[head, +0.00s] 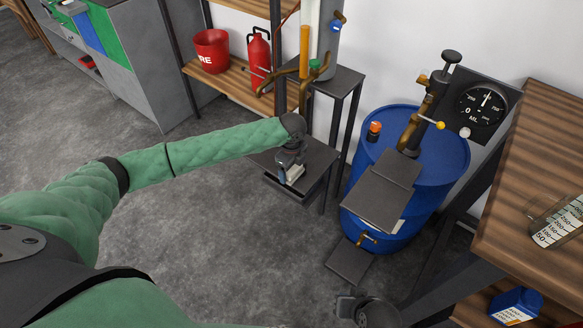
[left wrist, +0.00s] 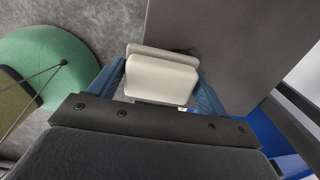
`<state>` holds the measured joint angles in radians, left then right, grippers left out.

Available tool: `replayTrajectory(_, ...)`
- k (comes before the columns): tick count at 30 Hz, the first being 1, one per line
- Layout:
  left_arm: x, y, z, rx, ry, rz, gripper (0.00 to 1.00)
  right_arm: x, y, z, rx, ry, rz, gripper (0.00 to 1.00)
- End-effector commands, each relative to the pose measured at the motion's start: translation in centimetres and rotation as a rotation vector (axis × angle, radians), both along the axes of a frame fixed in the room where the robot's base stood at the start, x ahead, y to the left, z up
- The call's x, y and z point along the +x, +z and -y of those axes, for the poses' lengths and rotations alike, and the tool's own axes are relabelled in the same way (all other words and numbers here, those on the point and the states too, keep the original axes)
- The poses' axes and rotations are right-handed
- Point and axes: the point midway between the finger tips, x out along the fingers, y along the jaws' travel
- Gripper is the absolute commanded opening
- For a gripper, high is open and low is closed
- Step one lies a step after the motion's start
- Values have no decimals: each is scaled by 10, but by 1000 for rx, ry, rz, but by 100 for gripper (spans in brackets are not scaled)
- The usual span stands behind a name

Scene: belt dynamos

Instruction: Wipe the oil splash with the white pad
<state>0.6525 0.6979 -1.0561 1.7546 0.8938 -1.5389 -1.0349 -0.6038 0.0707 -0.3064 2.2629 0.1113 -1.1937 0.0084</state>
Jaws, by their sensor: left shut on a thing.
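My left gripper (head: 287,172) is over the low dark shelf (head: 318,160) of a black stand. It is shut on the white pad (left wrist: 160,80), which shows between its two blue fingers in the left wrist view. In the head view only a small pale part of the pad (head: 295,174) shows. A dark mark (left wrist: 188,52) lies at the pad's far edge on the dark surface; I cannot tell if it is the oil splash or a shadow. I cannot tell if the pad touches the surface. My right gripper (head: 366,311) is at the bottom edge, its fingers unclear.
A blue drum (head: 433,160) with a pump stands right of the stand. A red bucket (head: 211,50) and a red can (head: 259,62) sit on a wooden shelf behind. A wooden bench (head: 535,130) with a measuring jug (head: 555,222) is at the right. Open floor lies front left.

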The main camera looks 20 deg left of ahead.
Motion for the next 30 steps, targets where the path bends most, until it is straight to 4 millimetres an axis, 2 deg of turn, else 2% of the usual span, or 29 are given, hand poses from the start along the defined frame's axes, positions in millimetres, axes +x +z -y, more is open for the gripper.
replayTrajectory(12, 0, -7, 0, 0, 0, 0, 58, 5, 2, 0, 1, -1, 8, 0)
replayTrajectory(26, 0, -14, 0, 0, 0, 0, 58, -5, -3, 0, 0, -1, -8, 0)
replayTrajectory(30, 1, -14, 0, 0, 0, 0, 58, 2, 1, 1, -1, -1, 4, 0)
